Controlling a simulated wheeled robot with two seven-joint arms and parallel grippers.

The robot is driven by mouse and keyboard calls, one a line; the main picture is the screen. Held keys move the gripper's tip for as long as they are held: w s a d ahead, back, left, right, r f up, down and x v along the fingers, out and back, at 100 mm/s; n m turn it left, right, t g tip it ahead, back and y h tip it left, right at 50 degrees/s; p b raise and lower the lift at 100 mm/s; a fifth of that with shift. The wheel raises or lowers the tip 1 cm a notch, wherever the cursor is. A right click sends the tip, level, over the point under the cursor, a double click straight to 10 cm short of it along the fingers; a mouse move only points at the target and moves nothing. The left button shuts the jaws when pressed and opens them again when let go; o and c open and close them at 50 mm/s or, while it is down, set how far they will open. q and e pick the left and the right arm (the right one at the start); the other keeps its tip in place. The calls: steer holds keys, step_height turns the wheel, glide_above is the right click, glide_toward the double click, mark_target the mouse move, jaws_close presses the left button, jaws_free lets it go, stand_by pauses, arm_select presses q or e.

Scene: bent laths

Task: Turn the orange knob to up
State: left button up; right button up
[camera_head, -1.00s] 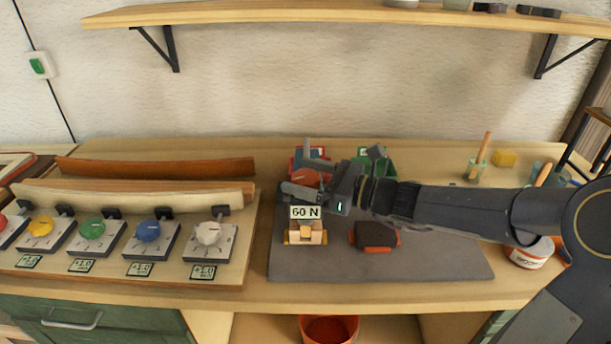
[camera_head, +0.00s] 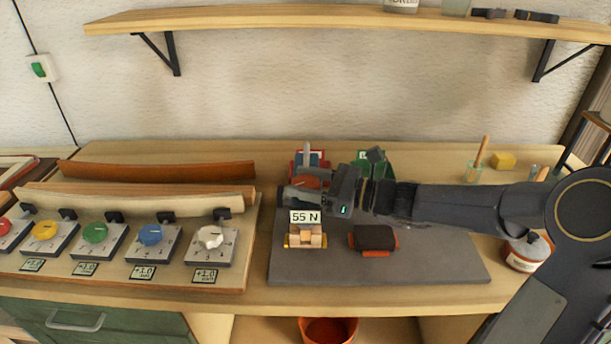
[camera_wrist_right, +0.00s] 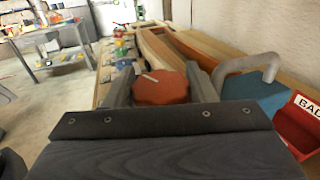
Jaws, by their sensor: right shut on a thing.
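The orange knob (camera_head: 308,181) is at the back of the grey mat, partly covered by my right gripper in the head view. In the right wrist view the knob (camera_wrist_right: 162,90) is a scalloped orange disc with a pale pointer line on its upper left. My right gripper (camera_head: 306,190) is shut on the knob, with one finger on each side of it in the wrist view (camera_wrist_right: 161,88). A blue body with a bent grey handle (camera_wrist_right: 254,85) is beside it. My left gripper is not in view.
A wooden block device with a "55 N" label (camera_head: 305,217) stands just in front of my gripper. A dark block with orange edges (camera_head: 375,238) lies on the grey mat (camera_head: 430,262). A row of coloured knobs, including a white one (camera_head: 211,238), is at left. A green bin (camera_head: 376,158) stands behind.

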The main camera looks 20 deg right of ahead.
steer(key=n+g+y+p, duration=0.1)
steer(key=n+g+p, duration=0.1)
steer(key=g+p, duration=0.1)
steer(key=n+g+y+p, duration=0.1)
steer(key=n+g+p, duration=0.2)
steer(key=g, duration=0.1)
steer(key=shift+r+g+y, duration=0.2)
steer(key=shift+g+y, duration=0.1)
steer(key=shift+y, duration=0.1)
steer(key=n+g+p, duration=0.2)
steer(key=g, duration=0.1)
steer(key=shift+f+n+g, duration=0.15)
steer(key=shift+n+g, duration=0.15)
steer(key=shift+g, duration=0.1)
steer(key=shift+n+g+p, duration=0.7)
steer(key=shift+n+g, duration=0.4)
steer(key=shift+g, duration=0.6)
steer(key=shift+f+h, duration=0.1)
steer(key=shift+h, duration=0.2)
steer(key=o, duration=1)
steer(key=shift+c, duration=0.2)
